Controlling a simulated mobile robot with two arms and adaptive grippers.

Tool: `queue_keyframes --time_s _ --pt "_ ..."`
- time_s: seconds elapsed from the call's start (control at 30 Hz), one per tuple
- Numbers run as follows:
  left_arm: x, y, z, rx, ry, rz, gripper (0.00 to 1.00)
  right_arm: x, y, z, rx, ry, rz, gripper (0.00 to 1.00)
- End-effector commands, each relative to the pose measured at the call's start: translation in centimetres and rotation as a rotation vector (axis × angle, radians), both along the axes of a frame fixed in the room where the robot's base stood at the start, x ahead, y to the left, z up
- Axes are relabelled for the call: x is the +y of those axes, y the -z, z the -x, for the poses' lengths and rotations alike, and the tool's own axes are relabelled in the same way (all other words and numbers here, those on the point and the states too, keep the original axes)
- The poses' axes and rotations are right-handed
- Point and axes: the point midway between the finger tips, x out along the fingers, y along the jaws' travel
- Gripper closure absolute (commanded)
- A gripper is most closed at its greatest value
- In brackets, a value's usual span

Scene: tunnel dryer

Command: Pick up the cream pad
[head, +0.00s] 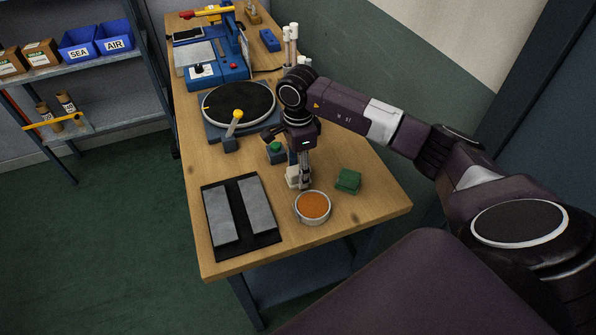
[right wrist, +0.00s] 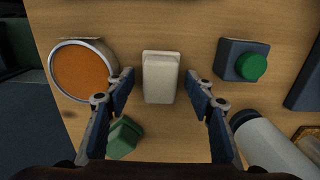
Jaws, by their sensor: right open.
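The cream pad (head: 292,176) is a small pale block on the wooden table, partly hidden behind my right gripper in the head view. In the right wrist view the pad (right wrist: 161,78) lies whole and centred between the finger tips. My right gripper (head: 305,184) points down just over the pad. In the right wrist view its fingers (right wrist: 160,90) are open, one on each side of the pad, with a gap of bare table on both sides. Whether the tips are at the pad's height is hard to tell. My left gripper is not in view.
A round tin with orange content (head: 313,207) and a green block (head: 348,181) sit close to the pad. A dark box with a green button (right wrist: 245,66) is on its other side. A black mat with two grey plates (head: 267,239) and a turntable (head: 212,107) are also on the table.

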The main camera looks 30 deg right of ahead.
Motion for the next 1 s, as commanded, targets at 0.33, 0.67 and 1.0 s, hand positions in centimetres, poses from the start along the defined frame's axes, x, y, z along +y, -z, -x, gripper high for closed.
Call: queue_keyframes --time_s 0.33,0.67,1.0 --pt "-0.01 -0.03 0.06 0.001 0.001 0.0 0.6 0.02 0.27 -0.05 -0.002 -0.001 -0.001 0.61" --pt "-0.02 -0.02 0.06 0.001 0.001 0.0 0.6 0.01 0.24 -0.04 -0.001 0.0 -0.001 0.96" --pt "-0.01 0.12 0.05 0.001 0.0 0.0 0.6 0.0 -0.16 -0.09 -0.002 0.0 -0.001 0.96"
